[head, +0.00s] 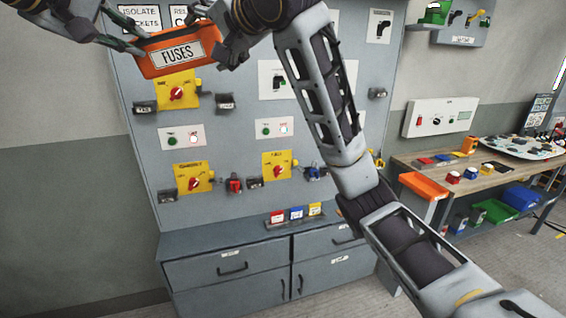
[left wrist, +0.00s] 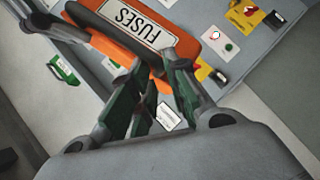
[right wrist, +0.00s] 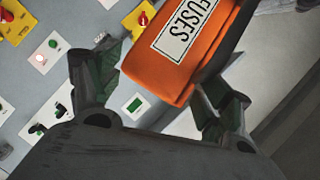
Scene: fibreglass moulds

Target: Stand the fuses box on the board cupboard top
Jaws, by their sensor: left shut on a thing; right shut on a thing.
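The orange fuses box (head: 158,67) with a white "FUSES" label is held up in front of the upper part of the grey board, high above the cupboard top (head: 215,238). My left gripper (head: 132,38) is shut at the box's left end; in the left wrist view the box (left wrist: 205,35) shows beyond its fingers. My right gripper (head: 226,45) is shut on the right end. In the right wrist view the box (right wrist: 155,78) lies between its fingers. The exact finger contact is partly hidden.
Red, blue and yellow small items (head: 296,213) stand in a tray on the right part of the cupboard top. The top's left part is clear. Yellow switch panels (head: 190,178) and padlocks project from the board. A workbench (head: 480,180) stands at right.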

